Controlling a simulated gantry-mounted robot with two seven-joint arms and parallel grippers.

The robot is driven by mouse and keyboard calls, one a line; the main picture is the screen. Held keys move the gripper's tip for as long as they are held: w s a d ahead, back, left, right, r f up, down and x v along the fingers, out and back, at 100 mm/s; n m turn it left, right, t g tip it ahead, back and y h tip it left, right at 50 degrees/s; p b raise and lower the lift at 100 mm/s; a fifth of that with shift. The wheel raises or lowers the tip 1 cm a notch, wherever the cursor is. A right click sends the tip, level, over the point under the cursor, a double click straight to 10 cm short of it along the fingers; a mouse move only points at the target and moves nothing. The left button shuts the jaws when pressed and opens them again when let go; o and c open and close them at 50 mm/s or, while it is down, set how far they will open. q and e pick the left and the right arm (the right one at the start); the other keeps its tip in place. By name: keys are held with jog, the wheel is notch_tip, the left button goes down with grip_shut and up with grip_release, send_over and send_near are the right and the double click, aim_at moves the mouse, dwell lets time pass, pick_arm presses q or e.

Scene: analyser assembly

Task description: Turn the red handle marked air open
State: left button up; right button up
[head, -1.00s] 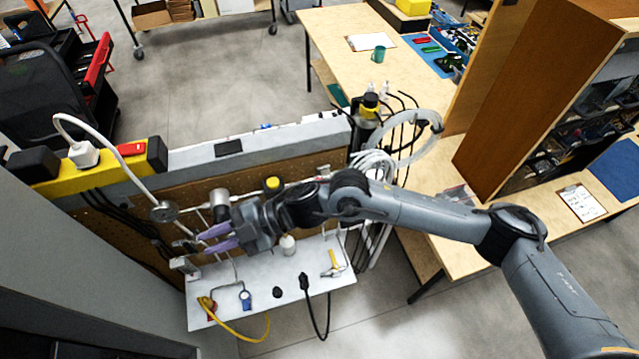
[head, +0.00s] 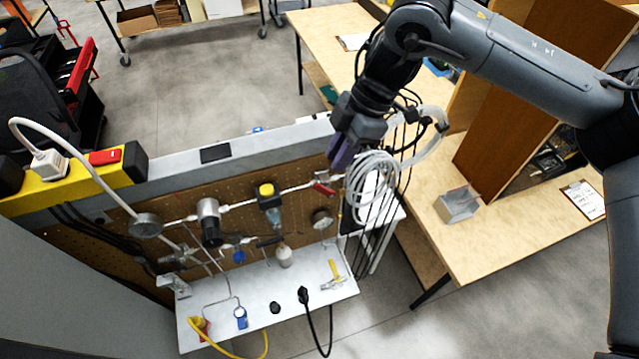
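A small red handle (head: 325,188) sits on the pipe at the right end of the pegboard panel (head: 290,215). Any marking on it is too small to read. My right gripper (head: 341,163), with purple fingers, points down just above the red handle and a little to its right. I see no clear contact between them. The gap between the fingers is not clear from this angle. My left gripper is not in view.
White coiled hose (head: 372,180) and black cables hang close to the right of my gripper. Gauges, a regulator (head: 209,221) and a yellow-topped valve (head: 267,192) line the pipe. A white shelf (head: 255,300) juts out below, holding small parts.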

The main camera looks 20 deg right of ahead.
aim_at(320, 185)
jog(key=x, duration=0.9)
jog(key=shift+s+a+f+p, duration=0.1)
jog(key=shift+a+f+p, duration=0.15)
jog(key=shift+p, duration=0.15)
jog(key=shift+c, duration=0.3)
grip_shut()
